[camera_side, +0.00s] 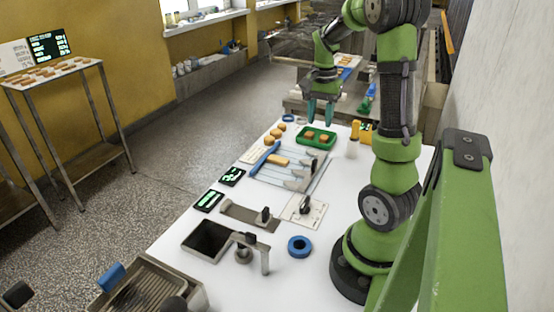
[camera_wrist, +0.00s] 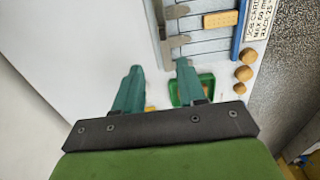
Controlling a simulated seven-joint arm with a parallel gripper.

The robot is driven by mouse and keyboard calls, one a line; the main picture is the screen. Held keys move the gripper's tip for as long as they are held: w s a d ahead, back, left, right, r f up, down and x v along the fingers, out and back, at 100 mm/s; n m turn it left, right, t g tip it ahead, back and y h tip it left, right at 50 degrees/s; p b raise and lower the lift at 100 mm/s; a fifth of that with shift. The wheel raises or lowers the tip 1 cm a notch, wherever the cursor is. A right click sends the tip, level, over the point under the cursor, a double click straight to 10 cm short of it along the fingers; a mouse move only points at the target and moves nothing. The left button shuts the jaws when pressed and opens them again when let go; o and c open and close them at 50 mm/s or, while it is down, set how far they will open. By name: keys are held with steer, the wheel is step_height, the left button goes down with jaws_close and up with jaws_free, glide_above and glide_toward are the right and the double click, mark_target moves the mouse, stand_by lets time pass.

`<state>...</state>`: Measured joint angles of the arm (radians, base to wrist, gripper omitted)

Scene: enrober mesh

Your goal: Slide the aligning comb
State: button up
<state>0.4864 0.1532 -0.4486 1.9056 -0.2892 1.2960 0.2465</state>
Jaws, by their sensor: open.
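My gripper (camera_side: 320,120) is raised above the far part of the white table, near a green tray, with teal fingers apart and nothing between them. In the wrist view the fingers (camera_wrist: 159,68) are also spread over bare white table. A frame of parallel wires (camera_side: 265,178) lies on the table, with a long blue bar (camera_side: 264,158) along one edge and grey brackets (camera_side: 301,182) at the opposite end. The wires (camera_wrist: 205,45), blue bar (camera_wrist: 240,28) and brackets (camera_wrist: 177,42) show in the wrist view. I cannot tell which part is the aligning comb.
The green tray (camera_side: 302,137) holds brown pieces. A tan biscuit-like piece (camera_side: 277,159) rests on the wires, and round brown pieces (camera_wrist: 245,73) lie beside them. A blue ring (camera_side: 299,246), a dark open tank (camera_side: 207,238) and a knobbed white plate (camera_side: 315,211) occupy the near table.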

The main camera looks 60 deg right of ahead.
steer(key=shift+r, duration=1.65)
steer(key=shift+d, duration=0.1)
steer(key=w+a+r+n+t, duration=0.15)
steer(key=a+n, duration=0.25)
steer(key=a, duration=0.4)
steer(key=w+a+n+t, duration=0.3)
steer(key=a+n, duration=0.1)
steer(key=a, duration=0.5)
steer(key=s+a+r+n+t+y, duration=0.2)
steer(key=a+n, duration=0.4)
steer(key=a, duration=0.8)
steer(key=shift+s+a+r+t, duration=0.25)
steer(key=shift+s+t, duration=0.1)
steer(key=shift+s, duration=0.35)
